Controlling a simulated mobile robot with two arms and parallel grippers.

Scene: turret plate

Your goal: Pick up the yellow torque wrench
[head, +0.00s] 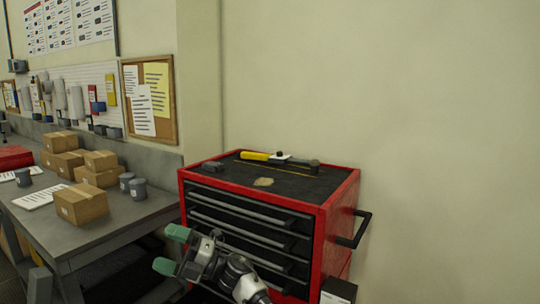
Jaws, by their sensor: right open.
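The yellow torque wrench (256,156) lies on the black top of the red tool cabinet (339,194), toward its back edge. Its yellow handle points left and its dark head is at the right end. My right gripper (171,250) is in front of the cabinet's drawers, lower than the top and well short of the wrench. Its two green fingertips are apart, with nothing between them. My left gripper does not show.
A small dark block (212,167) and a tan patch (263,182) are on the cabinet top. A side handle (352,230) sticks out at the right. A grey workbench (75,236) with several cardboard boxes (81,204) stands at the left. The wall is close behind the cabinet.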

